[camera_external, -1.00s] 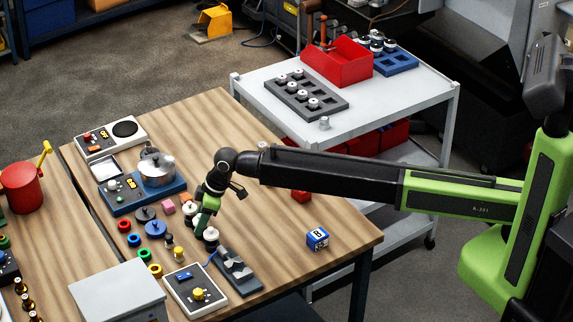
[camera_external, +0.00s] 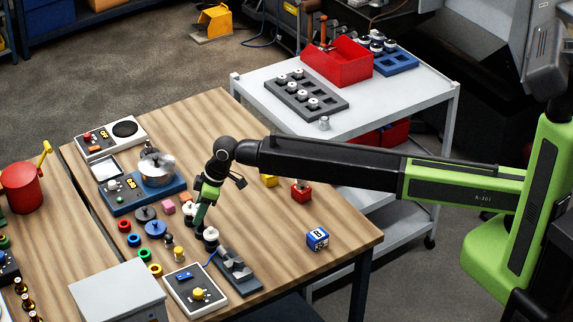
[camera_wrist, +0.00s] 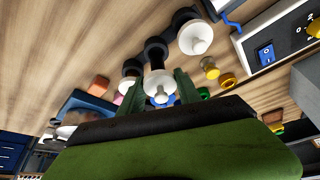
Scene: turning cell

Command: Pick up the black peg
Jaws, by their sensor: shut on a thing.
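Several black pegs with white, flared ends show in the wrist view. The middle black peg (camera_wrist: 155,50) is between the two green fingers of my gripper (camera_wrist: 158,92), which is shut on it; its white end faces the camera. Another black peg (camera_wrist: 184,17) is to the upper right, and a third (camera_wrist: 131,68) is just left. In the external view my gripper (camera_external: 198,221) points down low over the wooden table, among white-ended pieces such as one (camera_external: 211,235) at its right. The held peg is mostly hidden there, and I cannot tell whether it is off the table.
A control box with a yellow knob (camera_external: 197,293) and a dark tray (camera_external: 238,271) lie close in front.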

